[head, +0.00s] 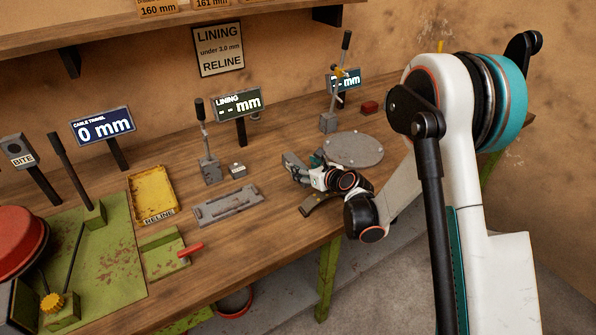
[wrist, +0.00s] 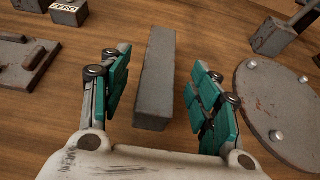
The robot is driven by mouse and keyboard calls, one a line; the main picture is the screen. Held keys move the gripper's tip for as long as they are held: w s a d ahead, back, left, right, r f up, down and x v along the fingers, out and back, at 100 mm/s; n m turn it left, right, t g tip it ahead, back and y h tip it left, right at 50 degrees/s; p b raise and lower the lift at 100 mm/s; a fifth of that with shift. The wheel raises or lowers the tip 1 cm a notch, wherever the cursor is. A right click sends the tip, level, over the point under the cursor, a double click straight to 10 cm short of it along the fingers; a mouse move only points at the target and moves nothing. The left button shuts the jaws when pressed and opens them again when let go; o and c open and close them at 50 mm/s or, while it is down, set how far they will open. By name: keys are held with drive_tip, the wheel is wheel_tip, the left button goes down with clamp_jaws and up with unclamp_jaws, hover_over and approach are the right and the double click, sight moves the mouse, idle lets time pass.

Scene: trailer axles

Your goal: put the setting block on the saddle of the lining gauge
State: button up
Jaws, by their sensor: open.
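A plain grey oblong block (wrist: 155,82), which I take for the setting block, lies on the wooden bench in the wrist view. My gripper (wrist: 160,65) is open, with one teal-padded finger on each side of the block and a gap on both sides. In the head view my gripper (head: 303,168) is low over the bench, left of the round plate; the block is hard to tell from the fingers there. The lining gauge (head: 209,168), with a lever, stands under the LINING display (head: 238,104). Its saddle cannot be made out clearly.
A round bolted plate (wrist: 283,108) lies close to my right finger. A grey slotted plate (head: 228,206), a small ZERO box (head: 237,171) and a yellow RELINE tray (head: 153,190) are to the left. A curved brown piece (head: 318,205) lies near the bench's front edge.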

sight(299, 165)
drive_tip(key=b+x, duration=0.1)
drive_tip(key=x, duration=0.4)
drive_tip(key=shift+w+a+f, duration=0.1)
drive_tip(key=shift+w+a, duration=0.1)
clamp_jaws()
